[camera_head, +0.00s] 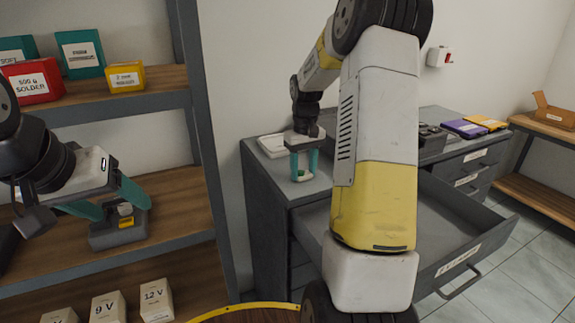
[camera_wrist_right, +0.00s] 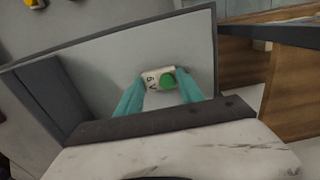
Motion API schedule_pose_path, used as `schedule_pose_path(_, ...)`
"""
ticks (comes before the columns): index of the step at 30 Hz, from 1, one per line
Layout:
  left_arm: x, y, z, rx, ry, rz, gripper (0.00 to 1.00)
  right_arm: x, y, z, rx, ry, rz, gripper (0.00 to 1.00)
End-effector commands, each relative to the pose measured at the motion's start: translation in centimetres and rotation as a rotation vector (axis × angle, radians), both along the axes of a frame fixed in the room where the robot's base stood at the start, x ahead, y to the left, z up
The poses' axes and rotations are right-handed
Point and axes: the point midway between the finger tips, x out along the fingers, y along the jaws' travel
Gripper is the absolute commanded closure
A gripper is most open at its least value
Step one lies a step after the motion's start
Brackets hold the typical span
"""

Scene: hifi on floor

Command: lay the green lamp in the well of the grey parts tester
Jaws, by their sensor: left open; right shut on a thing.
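An open drawer (camera_head: 455,225) juts from the grey cabinet (camera_head: 262,190). Boxes fill the upper shelf, and pale voltage-marked boxes (camera_head: 156,300) stand low. My right arm hides much of the middle.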

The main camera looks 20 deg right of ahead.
Motion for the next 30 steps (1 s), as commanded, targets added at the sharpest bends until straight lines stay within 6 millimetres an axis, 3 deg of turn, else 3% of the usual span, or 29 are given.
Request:
schedule_pose_path(8,0.0,0.0,0.0,0.0,0.0,0.0,0.34,0.0,0.0,-0.2,0.0,-0.001,0.0,0.94)
schedule_pose_path(9,0.0,0.0,0.0,0.0,0.0,0.0,0.34,0.0,0.0,-0.3,-0.001,-0.001,0.0,0.52)
schedule_pose_path(12,0.0,0.0,0.0,0.0,0.0,0.0,0.34,0.0,0.0,-0.2,-0.001,-0.001,0.0,0.34)
schedule_pose_path(23,0.0,0.0,0.0,0.0,0.0,0.0,0.34,0.0,0.0,0.1,-0.001,-0.002,0.0,0.34)
schedule_pose_path(30,0.0,0.0,0.0,0.0,0.0,0.0,0.34,0.1,0.0,3.8,-0.001,-0.006,0.001,0.34)
